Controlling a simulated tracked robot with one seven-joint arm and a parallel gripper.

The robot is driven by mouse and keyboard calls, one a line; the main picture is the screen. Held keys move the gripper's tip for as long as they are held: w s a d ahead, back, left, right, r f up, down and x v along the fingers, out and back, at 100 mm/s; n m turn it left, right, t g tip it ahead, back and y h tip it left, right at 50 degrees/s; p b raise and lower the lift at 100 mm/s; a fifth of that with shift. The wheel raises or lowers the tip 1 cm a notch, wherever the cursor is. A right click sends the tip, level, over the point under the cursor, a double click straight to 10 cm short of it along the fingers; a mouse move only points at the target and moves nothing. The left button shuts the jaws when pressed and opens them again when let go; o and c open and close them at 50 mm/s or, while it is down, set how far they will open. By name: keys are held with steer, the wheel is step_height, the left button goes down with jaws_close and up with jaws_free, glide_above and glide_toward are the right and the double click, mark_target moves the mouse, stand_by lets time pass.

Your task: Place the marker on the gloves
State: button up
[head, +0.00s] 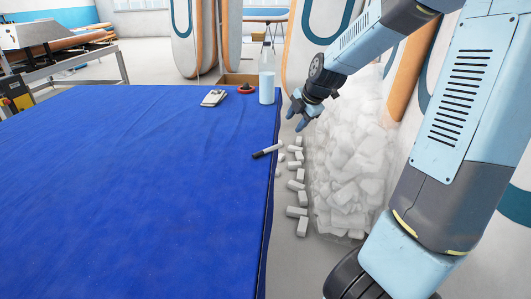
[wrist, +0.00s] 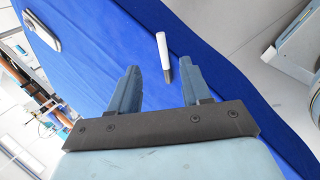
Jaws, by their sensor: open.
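The marker (head: 267,150), white with a dark end, lies on the blue table near its right edge. In the wrist view the marker (wrist: 162,48) lies beyond the fingertips, its dark end close to the gap between them. The pale grey and white flat item at the back of the table looks like the gloves (head: 213,98); part of a similar pale item, likely the gloves (wrist: 41,30), shows at the upper left of the wrist view. My gripper (head: 296,117) is open and empty, up and to the right of the marker in the head view. In the wrist view my gripper (wrist: 159,76) has its fingers apart.
A clear bottle (head: 267,86) and a red and dark round item (head: 246,88) stand at the back right of the table (head: 120,190). Several white blocks (head: 297,185) and a clear bag of white chunks (head: 345,170) lie beyond the right edge. The table's left and middle are clear.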

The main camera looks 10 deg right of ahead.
mark_target(267, 151)
steer(key=x, duration=1.3)
steer(key=shift+f, duration=0.15)
stand_by(0.8)
steer(key=shift+w+a, duration=0.1)
jaws_close()
stand_by(0.3)
